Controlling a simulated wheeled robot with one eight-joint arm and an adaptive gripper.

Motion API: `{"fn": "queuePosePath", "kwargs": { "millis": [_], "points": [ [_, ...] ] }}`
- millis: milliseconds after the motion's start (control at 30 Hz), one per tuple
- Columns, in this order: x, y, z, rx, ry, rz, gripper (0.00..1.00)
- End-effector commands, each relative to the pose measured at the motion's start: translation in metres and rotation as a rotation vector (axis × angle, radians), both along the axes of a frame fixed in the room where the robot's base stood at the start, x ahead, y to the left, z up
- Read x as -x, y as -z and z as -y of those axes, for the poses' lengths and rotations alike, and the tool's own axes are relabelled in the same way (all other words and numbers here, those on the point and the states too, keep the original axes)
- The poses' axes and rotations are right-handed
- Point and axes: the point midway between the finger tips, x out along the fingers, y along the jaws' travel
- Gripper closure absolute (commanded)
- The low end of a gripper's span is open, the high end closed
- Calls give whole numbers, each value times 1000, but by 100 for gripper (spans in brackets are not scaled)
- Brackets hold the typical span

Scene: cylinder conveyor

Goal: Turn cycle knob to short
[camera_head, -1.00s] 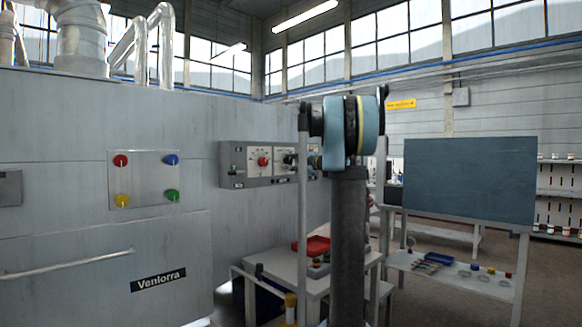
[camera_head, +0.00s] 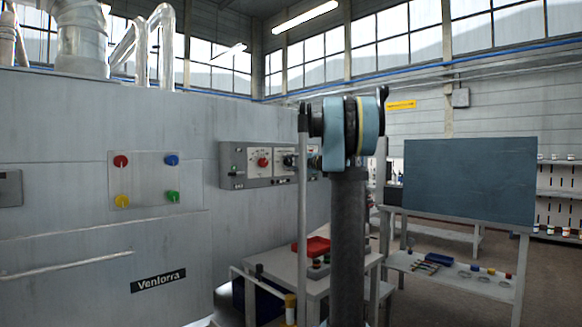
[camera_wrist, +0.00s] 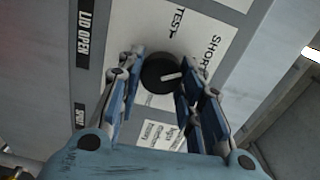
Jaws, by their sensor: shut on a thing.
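The cycle knob (camera_wrist: 158,75) is round and black with a white pointer line. It sits on a white plate printed TEST above it and SHORT to its right. In the wrist view the pointer aims right, toward the lower end of the word SHORT; exact alignment is hard to tell. My gripper (camera_wrist: 160,68) is shut on the knob, one blue-grey finger on each side. In the head view the control panel (camera_head: 238,147) is on the machine's side wall, and my arm hides its right part.
A red knob (camera_head: 263,162) is on the same panel, left of my gripper. A plate with coloured buttons (camera_head: 145,190) is further left. A table with a red tray (camera_head: 318,246) stands below. A dark board (camera_head: 470,180) stands at right.

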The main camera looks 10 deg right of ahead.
Motion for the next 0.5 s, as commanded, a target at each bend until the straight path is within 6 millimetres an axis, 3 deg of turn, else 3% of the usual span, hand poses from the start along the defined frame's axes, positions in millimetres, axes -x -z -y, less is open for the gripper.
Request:
{"fn": "queuePosePath", "kwargs": {
  "millis": [267,300,367,400,500],
  "points": [
    [1,3,0,6,-1,-2,90],
    [1,3,0,6,-1,-2,64],
    [1,3,0,6,-1,-2,50],
    [1,3,0,6,-1,-1,46],
    [1,2,0,3,0,-1,46]
  ]
}}
